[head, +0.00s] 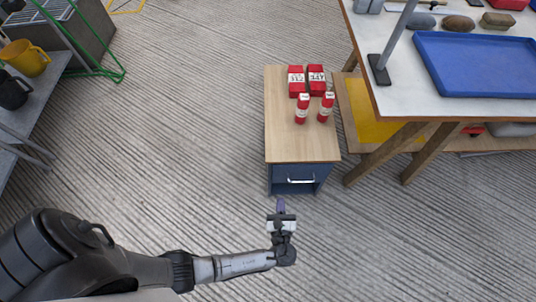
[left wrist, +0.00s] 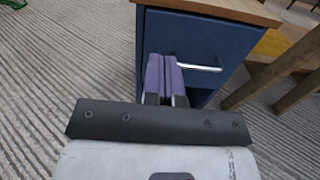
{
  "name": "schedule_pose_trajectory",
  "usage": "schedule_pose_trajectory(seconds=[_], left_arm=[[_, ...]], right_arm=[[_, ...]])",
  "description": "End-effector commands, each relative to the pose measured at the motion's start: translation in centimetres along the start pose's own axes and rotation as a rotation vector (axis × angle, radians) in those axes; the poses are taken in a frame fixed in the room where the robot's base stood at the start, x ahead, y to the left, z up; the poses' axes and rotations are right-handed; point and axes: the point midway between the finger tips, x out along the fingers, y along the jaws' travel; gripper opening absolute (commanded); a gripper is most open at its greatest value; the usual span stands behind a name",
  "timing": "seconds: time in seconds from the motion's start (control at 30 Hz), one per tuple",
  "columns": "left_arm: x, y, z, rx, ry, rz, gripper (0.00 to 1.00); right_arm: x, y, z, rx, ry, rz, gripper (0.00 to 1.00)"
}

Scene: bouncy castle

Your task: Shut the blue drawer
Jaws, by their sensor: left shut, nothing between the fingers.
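The blue drawer (head: 290,188) is at the front of a small wood-topped cabinet (head: 285,140), with a silver bar handle. In the left wrist view the blue drawer front (left wrist: 208,38) and its handle (left wrist: 200,67) sit just under the wooden top. I cannot tell whether a small gap stays open. My left gripper (head: 281,203) is shut and empty, just in front of the drawer, left of the handle. In the left wrist view its purple fingers (left wrist: 163,72) are together and hide part of the front; I cannot tell whether they touch it. My right gripper is not in view.
Red boxes (head: 306,81) and two red-and-white bottles (head: 302,109) stand on the cabinet. A workbench (head: 400,85) with a blue tray (head: 480,92) is close on the right. A shelf (head: 40,85) with mugs is at far left. The floor between is clear.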

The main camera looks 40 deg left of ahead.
Motion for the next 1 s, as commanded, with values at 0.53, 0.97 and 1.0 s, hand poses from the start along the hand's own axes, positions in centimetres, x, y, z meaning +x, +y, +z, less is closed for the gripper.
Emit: schedule_pose_trajectory(seconds=[0.53, 0.97, 1.0], left_arm=[[7.6, 0.4, -0.3, -0.041, -0.006, 0.018, 0.0], [13.2, 0.6, -0.2, -0.04, -0.004, 0.018, 0.0], [13.4, 0.6, -0.1, -0.039, -0.003, 0.018, 0.0]], right_arm=[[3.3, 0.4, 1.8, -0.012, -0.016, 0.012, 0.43], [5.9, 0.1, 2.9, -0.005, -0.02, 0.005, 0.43], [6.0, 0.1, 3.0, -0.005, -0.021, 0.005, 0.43]])
